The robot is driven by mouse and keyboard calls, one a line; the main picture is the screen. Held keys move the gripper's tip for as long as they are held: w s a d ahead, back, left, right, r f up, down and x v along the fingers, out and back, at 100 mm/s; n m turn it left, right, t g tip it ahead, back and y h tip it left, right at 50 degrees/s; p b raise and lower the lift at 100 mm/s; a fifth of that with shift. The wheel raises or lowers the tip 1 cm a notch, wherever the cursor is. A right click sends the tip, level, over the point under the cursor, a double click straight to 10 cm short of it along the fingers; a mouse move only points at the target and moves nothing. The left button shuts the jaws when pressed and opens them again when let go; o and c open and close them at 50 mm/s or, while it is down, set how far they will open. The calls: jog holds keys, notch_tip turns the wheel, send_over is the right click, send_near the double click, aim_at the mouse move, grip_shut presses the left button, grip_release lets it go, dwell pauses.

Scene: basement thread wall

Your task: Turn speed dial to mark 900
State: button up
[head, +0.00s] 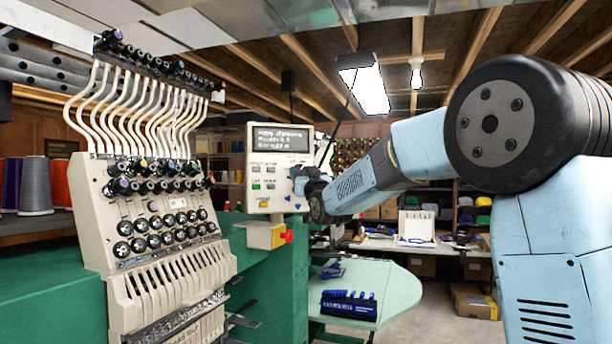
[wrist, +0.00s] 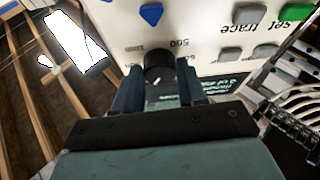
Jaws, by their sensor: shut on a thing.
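The speed dial (wrist: 160,63) is a black round knob on the beige control panel (head: 264,198). In the wrist view the panel appears upside down. A mark reading 500 shows beside the dial; other printed marks around it are too small or covered to read surely. A small white line shows on the dial's lower side. My gripper (wrist: 160,88) has its two dark blue fingers on either side of the dial, shut on it. In the head view my gripper (head: 301,182) is at the panel's right edge and hides the dial.
The panel carries a lit text screen (head: 280,140), green and grey buttons and blue arrow keys. A red knob (head: 287,237) on a yellow box sits below it. The embroidery head (head: 160,220) with its thread tubes stands left. A green table (head: 385,290) is below right.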

jog(key=m+h, duration=0.1)
jog(key=m, duration=0.1)
jog(key=m+h, duration=0.1)
jog(key=m, duration=0.2)
jog(key=m+h, duration=0.1)
jog(key=m, duration=0.1)
jog(key=shift+s+a+r+t+h, duration=0.1)
jog(key=shift+a+r+t+h, duration=0.15)
jog(key=shift+t+h, duration=0.15)
jog(key=shift+m+g+h, duration=0.15)
jog(key=shift+m+h, duration=0.55)
jog(key=shift+m, duration=0.9)
jog(key=shift+m+g+h, duration=0.15)
jog(key=shift+m+h, duration=0.55)
jog(key=shift+m, duration=0.9)
jog(key=o, duration=1.1)
jog(key=shift+c, duration=0.2)
jog(key=shift+f, duration=0.1)
